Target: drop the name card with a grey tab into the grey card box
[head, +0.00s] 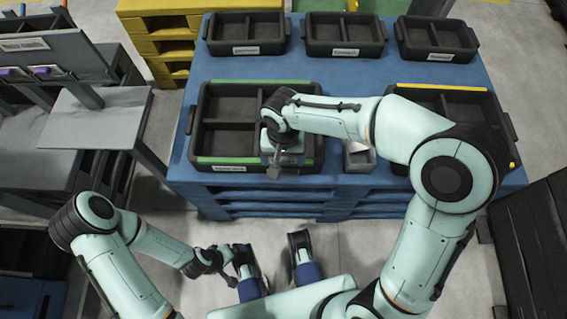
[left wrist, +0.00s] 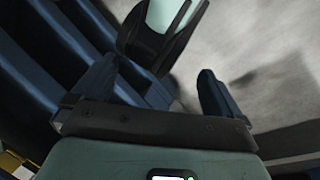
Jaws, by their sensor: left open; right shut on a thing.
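My right gripper (head: 283,167) is over the front edge of the large black tray at the left of the blue platform. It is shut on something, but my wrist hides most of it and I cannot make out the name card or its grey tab. A small grey box (head: 358,160), which looks like the card box, stands to the right of this gripper, between the two large trays. My forearm passes over its back part. My left gripper (head: 222,260) is low at the front, away from the platform. The left wrist view shows it open and empty (left wrist: 158,72).
The black tray (head: 196,120) has green strips on its rims; another (head: 511,135) with yellow strips stands right. Smaller trays (head: 245,50) line the back of the blue platform (head: 330,71). A grey rack (head: 95,118) with purple-tabbed items (head: 42,70) stands left.

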